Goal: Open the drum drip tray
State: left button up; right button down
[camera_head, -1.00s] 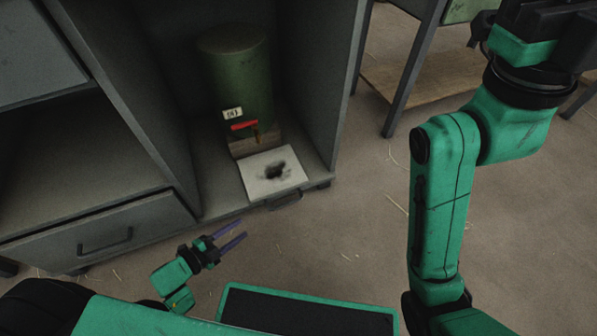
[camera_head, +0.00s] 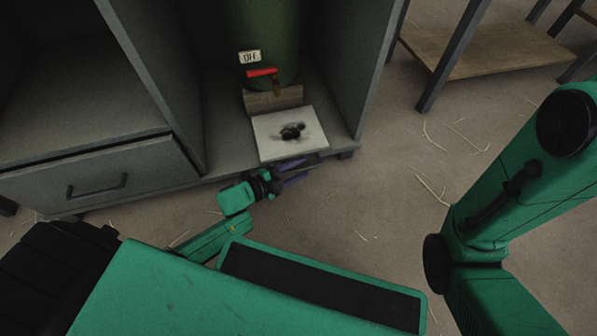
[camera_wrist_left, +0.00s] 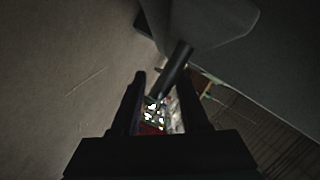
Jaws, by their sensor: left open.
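The drum drip tray (camera_head: 289,133) is a pale flat tray with a black stain, on the cabinet floor below the green drum (camera_head: 262,40). Its dark front handle is largely hidden by my left gripper (camera_head: 300,172) in the head view. The gripper's purple fingers are open at the tray's front edge. In the left wrist view, a dark bar (camera_wrist_left: 175,68), which looks like the handle, runs between and beyond the open fingers (camera_wrist_left: 162,100). I cannot tell whether they touch it. My right arm shows at the right, but its gripper is out of view.
A red tap lever (camera_head: 262,72) and an "OFF" label (camera_head: 250,57) are on the drum front. A closed drawer (camera_head: 100,180) is at the left. Cabinet walls flank the drum. A wooden-shelved table (camera_head: 480,50) stands at upper right. The straw-strewn floor at the right is open.

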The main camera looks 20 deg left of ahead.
pick_arm(q)
grip_shut()
dwell(1.4)
